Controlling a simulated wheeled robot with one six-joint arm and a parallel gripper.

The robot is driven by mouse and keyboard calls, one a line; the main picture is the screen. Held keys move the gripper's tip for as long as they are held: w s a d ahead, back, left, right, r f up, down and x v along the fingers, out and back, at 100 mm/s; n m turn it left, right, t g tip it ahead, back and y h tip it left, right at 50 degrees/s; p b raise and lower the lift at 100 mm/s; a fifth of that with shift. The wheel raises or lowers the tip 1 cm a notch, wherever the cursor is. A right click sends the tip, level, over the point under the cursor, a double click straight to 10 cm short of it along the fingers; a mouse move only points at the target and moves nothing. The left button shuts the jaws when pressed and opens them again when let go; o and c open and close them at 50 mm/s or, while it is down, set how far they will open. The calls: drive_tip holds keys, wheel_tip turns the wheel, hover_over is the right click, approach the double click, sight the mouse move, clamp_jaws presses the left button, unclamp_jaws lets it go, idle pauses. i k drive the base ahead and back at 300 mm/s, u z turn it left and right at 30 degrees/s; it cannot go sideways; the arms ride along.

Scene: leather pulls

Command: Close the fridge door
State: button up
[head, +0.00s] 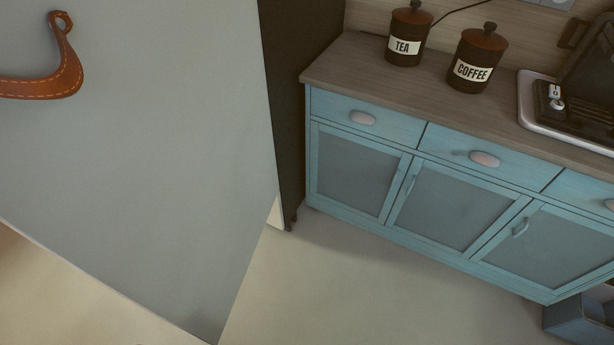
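The fridge door (150,160) is a large pale grey-blue panel filling the left of the head view. A brown stitched leather pull (62,75) is on the face towards me, at upper left, and is partly cut off by the picture's edge. The fridge's inside is hidden behind the door. My gripper is not in view.
A blue cabinet (460,155) with a wooden top stands right of the fridge. Tea (404,35) and coffee (475,65) canisters and a dark appliance (585,85) stand on it. A blue crate (580,318) is at lower right. The pale floor (380,290) between is clear.

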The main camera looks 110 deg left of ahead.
sight(137, 147)
drive_tip(key=i, duration=1)
drive_tip(key=u, duration=4.2)
drive_tip(key=k, duration=0.55)
drive_tip(key=z, duration=0.05)
